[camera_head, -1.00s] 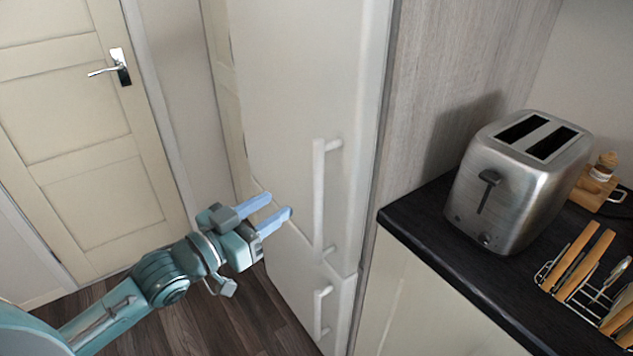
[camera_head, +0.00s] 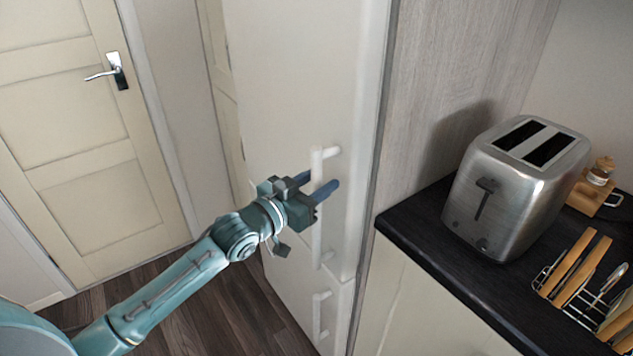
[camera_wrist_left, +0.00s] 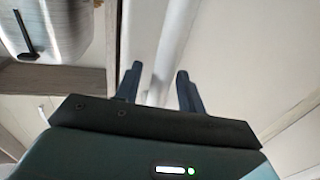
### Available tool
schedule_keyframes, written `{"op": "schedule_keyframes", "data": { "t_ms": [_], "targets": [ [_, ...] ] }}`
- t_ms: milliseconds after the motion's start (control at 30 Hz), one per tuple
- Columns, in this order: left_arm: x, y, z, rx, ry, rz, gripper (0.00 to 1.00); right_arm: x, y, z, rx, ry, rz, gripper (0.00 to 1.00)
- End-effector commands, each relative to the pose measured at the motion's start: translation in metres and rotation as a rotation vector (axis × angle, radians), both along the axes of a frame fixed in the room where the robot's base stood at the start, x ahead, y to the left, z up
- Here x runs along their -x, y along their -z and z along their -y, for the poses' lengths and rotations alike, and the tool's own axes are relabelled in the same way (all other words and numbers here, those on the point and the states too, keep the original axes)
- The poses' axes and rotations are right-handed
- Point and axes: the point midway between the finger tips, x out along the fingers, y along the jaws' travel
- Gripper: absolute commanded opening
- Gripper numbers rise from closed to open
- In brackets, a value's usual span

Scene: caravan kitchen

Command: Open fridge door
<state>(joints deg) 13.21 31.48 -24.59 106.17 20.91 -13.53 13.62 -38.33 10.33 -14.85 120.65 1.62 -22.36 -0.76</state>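The fridge (camera_head: 290,90) is tall and off-white, with an upper and a lower door, both shut. The upper door has a long vertical white bar handle (camera_head: 317,235). The lower door has a shorter handle (camera_head: 317,318). My left gripper (camera_head: 322,184) is at the upper handle, with one finger on each side of the bar. In the left wrist view the handle (camera_wrist_left: 172,50) runs between the two open fingers (camera_wrist_left: 158,88), with gaps beside it. The fingers are not closed on it. My right gripper is in neither view.
A cream room door (camera_head: 75,150) is at the left. Dark wooden floor (camera_head: 185,305) lies open before the fridge.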

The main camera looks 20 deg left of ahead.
Motion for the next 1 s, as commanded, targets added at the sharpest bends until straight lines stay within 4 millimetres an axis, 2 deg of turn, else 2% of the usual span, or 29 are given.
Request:
{"op": "schedule_keyframes", "data": {
  "t_ms": [67, 533, 1000],
  "targets": [
    [0.0002, 0.0001, -0.0001, 0.0, 0.0, 0.0, 0.39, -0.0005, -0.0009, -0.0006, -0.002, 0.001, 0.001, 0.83],
    [0.0005, 0.0002, -0.0004, 0.0, 0.0, 0.0, 0.01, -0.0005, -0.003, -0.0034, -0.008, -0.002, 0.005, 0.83],
    [0.0009, 0.0003, -0.0004, 0.0, 0.001, -0.001, 0.0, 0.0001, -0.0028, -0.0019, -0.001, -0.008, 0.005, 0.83]
  ]
}}
